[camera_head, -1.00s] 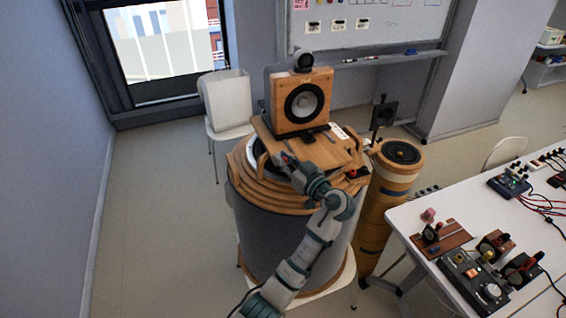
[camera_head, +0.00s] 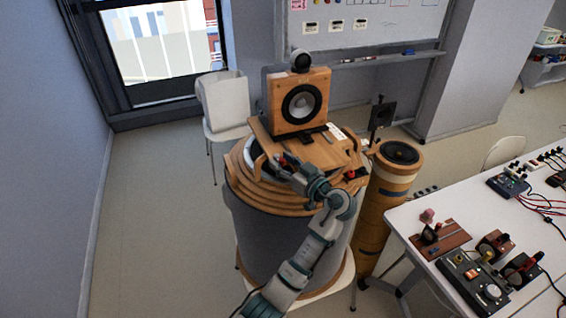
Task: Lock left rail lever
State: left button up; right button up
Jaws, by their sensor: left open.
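A wooden speaker box (camera_head: 299,101) with a round black-rimmed cone stands on the wooden top (camera_head: 325,152) of a large grey drum (camera_head: 270,235). A slanted wooden rail (camera_head: 263,138) runs along the left side of that top. A small red part (camera_head: 283,160), which may be the left rail lever, shows by the rail's near end. My left gripper (camera_head: 284,165) is open right at this red part; whether it touches is too small to tell. A second red part (camera_head: 350,174) sits at the right side of the top. My right gripper is not in view.
A narrower wooden cylinder (camera_head: 389,205) stands close on the right of the drum. A white table (camera_head: 415,220) with electronic boxes and cables is at the right. A white chair (camera_head: 226,135) stands behind left. The floor at left is clear.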

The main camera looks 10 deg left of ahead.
pick_arm(q)
jog(key=shift+s+d+r, duration=0.1)
jog(key=shift+d, duration=0.05)
jog(key=v, duration=1.1)
jog(key=shift+d+f, duration=0.25)
jog(key=shift+d, duration=0.05)
jog(key=shift+s, duration=0.1)
